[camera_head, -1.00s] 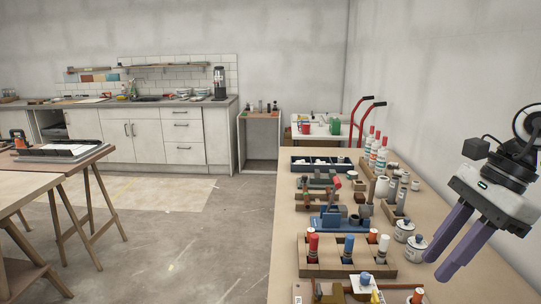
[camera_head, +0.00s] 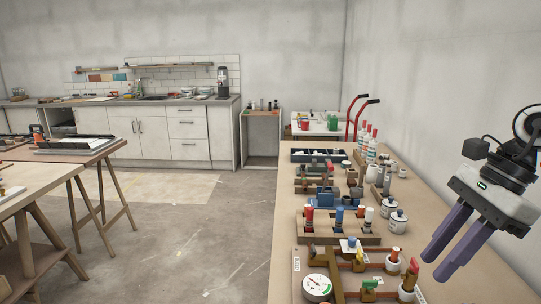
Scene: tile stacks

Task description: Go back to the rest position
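My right gripper (camera_head: 454,250) shows at the right side of the head view. Its two purple fingers are parallel with a gap between them, and nothing is held in the gap. It hangs above the right edge of the long wooden bench (camera_head: 281,245), apart from the things on it. My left gripper is not in view.
On the bench stand a wooden block (camera_head: 319,231) with coloured cylinders, white tins (camera_head: 397,223), a blue holder (camera_head: 338,199), a dial gauge (camera_head: 317,286) and several bottles (camera_head: 370,146). Another table (camera_head: 35,189) is at the left. The floor (camera_head: 200,235) between is clear.

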